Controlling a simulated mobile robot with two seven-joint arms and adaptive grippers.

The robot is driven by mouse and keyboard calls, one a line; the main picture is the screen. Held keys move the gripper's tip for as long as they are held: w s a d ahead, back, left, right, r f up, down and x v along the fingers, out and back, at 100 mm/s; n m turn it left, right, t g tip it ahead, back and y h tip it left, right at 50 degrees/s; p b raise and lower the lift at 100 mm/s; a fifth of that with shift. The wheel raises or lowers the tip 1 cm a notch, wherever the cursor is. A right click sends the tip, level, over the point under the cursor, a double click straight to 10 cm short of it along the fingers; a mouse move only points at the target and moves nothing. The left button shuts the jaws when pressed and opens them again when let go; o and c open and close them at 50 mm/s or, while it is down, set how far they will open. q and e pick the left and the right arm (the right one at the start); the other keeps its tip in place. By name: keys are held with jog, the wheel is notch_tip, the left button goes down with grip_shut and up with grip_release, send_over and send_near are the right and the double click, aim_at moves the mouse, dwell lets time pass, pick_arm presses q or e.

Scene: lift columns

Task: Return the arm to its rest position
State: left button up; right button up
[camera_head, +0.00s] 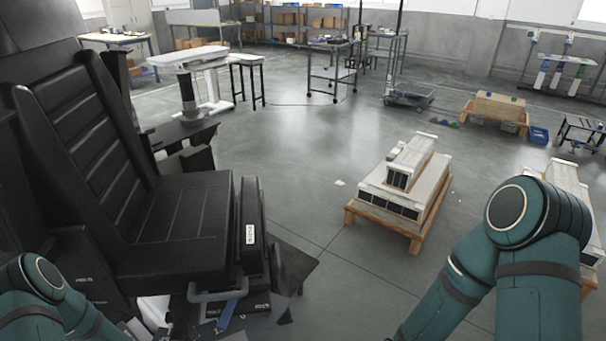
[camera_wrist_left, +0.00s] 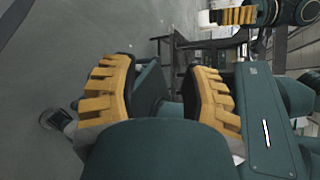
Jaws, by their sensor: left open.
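My left gripper (camera_wrist_left: 160,88) shows in the left wrist view, with its two yellow toothed fingers wide apart. Nothing is held between them. In the head view my left arm (camera_head: 45,290) comes in at the lower left corner, beside the black seat, and its gripper is out of sight. My right arm (camera_head: 535,225) is bent at the lower right of the head view, and its gripper is out of that picture. A yellow toothed part, seemingly my right gripper (camera_wrist_left: 235,16), shows at the top right of the left wrist view; its opening is unclear.
A large black seat (camera_head: 185,215) stands close on the left. A wooden pallet with pale boxes (camera_head: 405,185) is on the floor right of centre. More pale boxes (camera_head: 567,185) stand behind my right arm. The floor (camera_head: 290,170) between seat and pallet is clear.

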pick_arm(q)
jog(key=s+d+m+g+y, duration=0.45)
jog(key=m+y, duration=0.35)
jog(key=m, duration=0.9)
jog(key=w+d+r+m+t+y, duration=0.2)
jog(key=d+r+m+t, duration=0.1)
jog(key=m, duration=1)
jog(key=shift+w+d+r+t, duration=0.3)
jog(key=shift+w+d+t, duration=0.05)
jog(key=shift+d+t, duration=0.45)
jog(key=shift+a, duration=0.1)
